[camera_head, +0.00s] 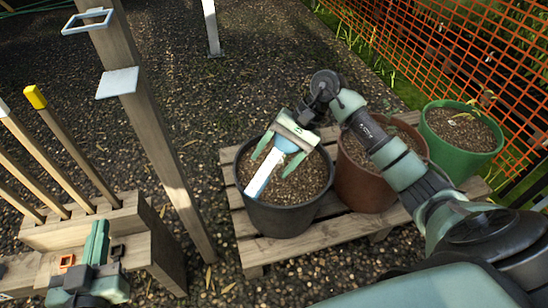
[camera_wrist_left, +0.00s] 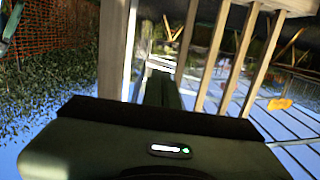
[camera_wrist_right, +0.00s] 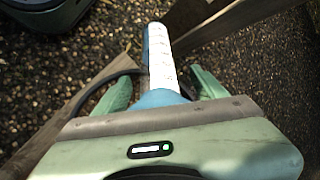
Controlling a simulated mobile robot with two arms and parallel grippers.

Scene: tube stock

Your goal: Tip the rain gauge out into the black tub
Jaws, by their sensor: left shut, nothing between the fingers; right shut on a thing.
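The rain gauge, a white tube (camera_head: 262,178) with a blue section and scale marks, is in my right gripper (camera_head: 278,152). It slants down to the left over the black tub (camera_head: 285,220), its white end near the tub's left rim. The tub holds brown, soil-like material. In the right wrist view the gauge (camera_wrist_right: 161,55) lies between the green fingers of my right gripper (camera_wrist_right: 162,85). Whether water is in it or running out cannot be seen. My left gripper (camera_head: 98,242) is shut and empty at the lower left, well away from the tub.
A brown pot (camera_head: 362,195) and a green pot (camera_head: 460,160) stand right of the tub on a slatted pallet (camera_head: 250,250). A wooden post (camera_head: 160,130) with white brackets (camera_head: 118,83) rises left. Long handles stand in a wooden rack (camera_head: 80,228). Orange mesh fence (camera_head: 440,40) is behind.

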